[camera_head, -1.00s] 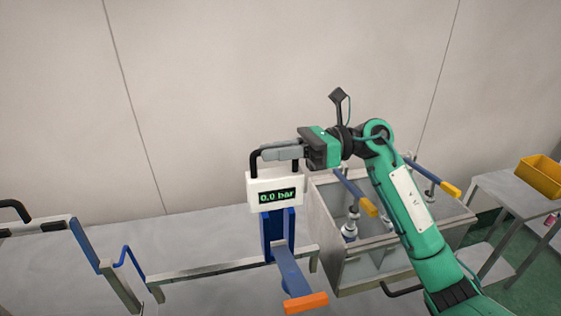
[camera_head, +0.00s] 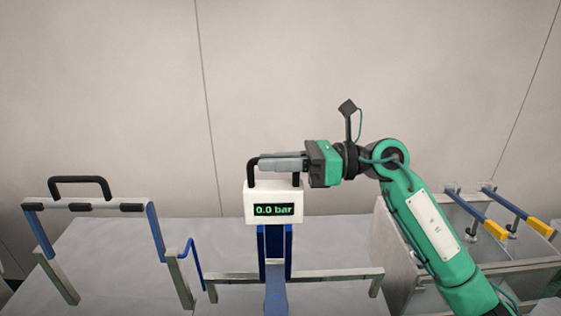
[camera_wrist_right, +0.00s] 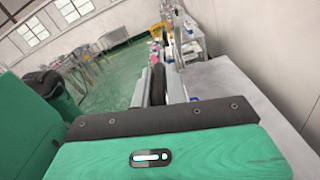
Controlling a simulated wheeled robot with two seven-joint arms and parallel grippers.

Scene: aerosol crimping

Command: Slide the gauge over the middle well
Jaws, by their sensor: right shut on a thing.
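The gauge (camera_head: 272,205) is a white box with a green "0.0 bar" display and a black handle on top. It sits on a blue upright (camera_head: 274,250) at a metal rail (camera_head: 335,275), left of the rail's middle. My right gripper (camera_head: 268,163) is shut on the gauge's handle, reaching in from the right. In the right wrist view the dark handle (camera_wrist_right: 158,85) shows between the fingers. I cannot make out the middle well in either view. My left gripper is not in view.
A metal frame (camera_head: 140,205) with a black handle stands at left, with a bent blue bar (camera_head: 190,262) beside it. A grey compartmented box (camera_head: 400,262) with yellow-tipped blue levers (camera_head: 495,229) stands at right, partly behind my arm. The wall is behind.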

